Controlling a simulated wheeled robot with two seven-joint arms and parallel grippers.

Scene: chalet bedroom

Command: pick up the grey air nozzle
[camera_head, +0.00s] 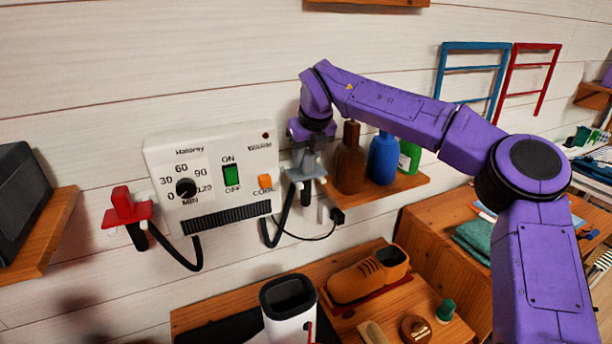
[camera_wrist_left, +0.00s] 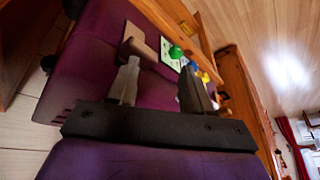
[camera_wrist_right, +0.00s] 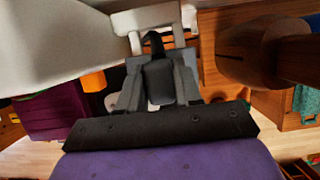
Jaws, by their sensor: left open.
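The grey air nozzle (camera_head: 305,164) sits at the white holder on the right side of the white wall unit (camera_head: 212,181), its dark hose looping below. My right gripper (camera_head: 309,138) is at it from above. In the right wrist view, the dark grey body of the nozzle (camera_wrist_right: 158,82) fills the space between the fingers of my right gripper (camera_wrist_right: 159,75), which appear to touch both its sides. My left gripper (camera_wrist_left: 158,80) is open and shows only in its own wrist view, away from the nozzle, with nothing visibly held.
A red nozzle (camera_head: 123,205) hangs left of the unit. Brown (camera_head: 350,160) and blue (camera_head: 383,158) bottles stand on a small shelf (camera_head: 403,189) close right of the grey nozzle. Below are an orange-brown shoe (camera_head: 368,275) and a white container (camera_head: 288,312).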

